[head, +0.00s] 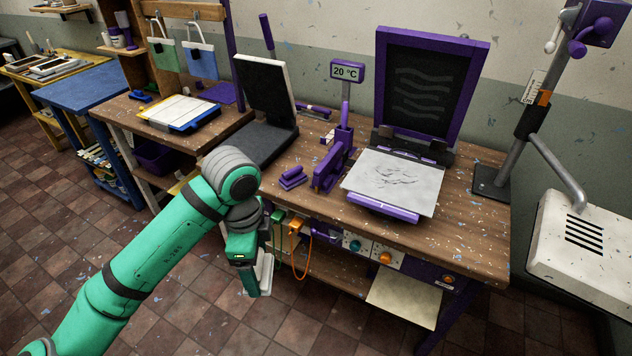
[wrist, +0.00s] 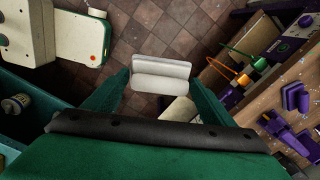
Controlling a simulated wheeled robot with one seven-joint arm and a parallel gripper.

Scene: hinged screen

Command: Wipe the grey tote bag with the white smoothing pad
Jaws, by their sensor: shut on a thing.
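The white smoothing pad (wrist: 161,76) is between my gripper's fingers (wrist: 160,84) in the wrist view, and my gripper is shut on it. In the head view my gripper (head: 255,276) hangs beyond the bench's front edge, left of the bag and lower than the bench top, and a pale part of the pad (head: 265,270) shows beside the fingers. What looks like the grey tote bag (head: 395,182) lies flat on a purple-fronted platen on the bench, with dark wrinkle-like marks in its middle. The pad and bag are well apart.
The wooden bench (head: 470,215) also carries a purple block (head: 292,178), a purple stand with a "20 °C" display (head: 347,71) and an upright purple-framed screen (head: 430,90). A black hinged press (head: 265,100) stands open at left. A grey pole (head: 510,150) rises at right.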

